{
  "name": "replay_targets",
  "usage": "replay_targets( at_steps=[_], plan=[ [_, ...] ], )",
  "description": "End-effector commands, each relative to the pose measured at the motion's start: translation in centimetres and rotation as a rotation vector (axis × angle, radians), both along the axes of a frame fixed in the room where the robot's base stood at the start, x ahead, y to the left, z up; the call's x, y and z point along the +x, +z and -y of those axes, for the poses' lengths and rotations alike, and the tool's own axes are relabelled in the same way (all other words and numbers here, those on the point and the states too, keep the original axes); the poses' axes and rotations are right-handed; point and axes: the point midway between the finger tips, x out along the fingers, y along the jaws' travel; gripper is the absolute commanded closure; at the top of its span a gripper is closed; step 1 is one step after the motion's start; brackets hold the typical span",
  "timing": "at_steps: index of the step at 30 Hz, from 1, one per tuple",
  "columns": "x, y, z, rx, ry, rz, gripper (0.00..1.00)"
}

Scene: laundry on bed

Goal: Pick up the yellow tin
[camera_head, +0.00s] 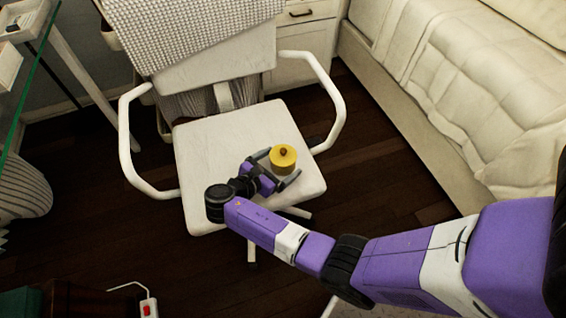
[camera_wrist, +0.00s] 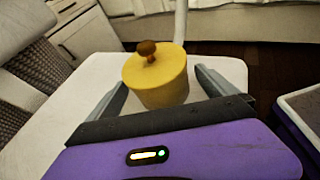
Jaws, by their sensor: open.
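The yellow tin (camera_head: 283,160) is a short round can with a brown knob on its lid. It stands upright on the white seat of a chair (camera_head: 215,150), toward the right side. My gripper (camera_head: 279,170) is open and low over the seat, with a finger on each side of the tin. In the wrist view the tin (camera_wrist: 157,78) stands between the spread fingers of my gripper (camera_wrist: 160,92), with room between it and the left finger. The tin's lower edge is partly hidden there behind the gripper body.
White armrests (camera_head: 325,95) curve up on both sides of the seat. A knitted grey-white blanket (camera_head: 190,35) hangs over the backrest. A bed (camera_head: 450,90) stands at the right, a white drawer cabinet (camera_head: 305,40) behind. A glass-topped table (camera_head: 40,80) is at the left.

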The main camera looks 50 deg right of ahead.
Motion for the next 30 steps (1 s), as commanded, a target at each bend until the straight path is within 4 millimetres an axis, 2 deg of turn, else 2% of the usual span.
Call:
replay_targets(
  at_steps=[2,16,25,30],
  plan=[
    [0.0,0.0,0.0,0.000,0.000,0.000,0.04],
    [0.0,0.0,0.0,0.000,-0.001,0.001,0.93],
    [0.1,0.4,0.0,-0.002,-0.001,0.002,0.93],
    [0.1,1.7,0.0,-0.002,-0.002,0.004,0.93]
  ],
)
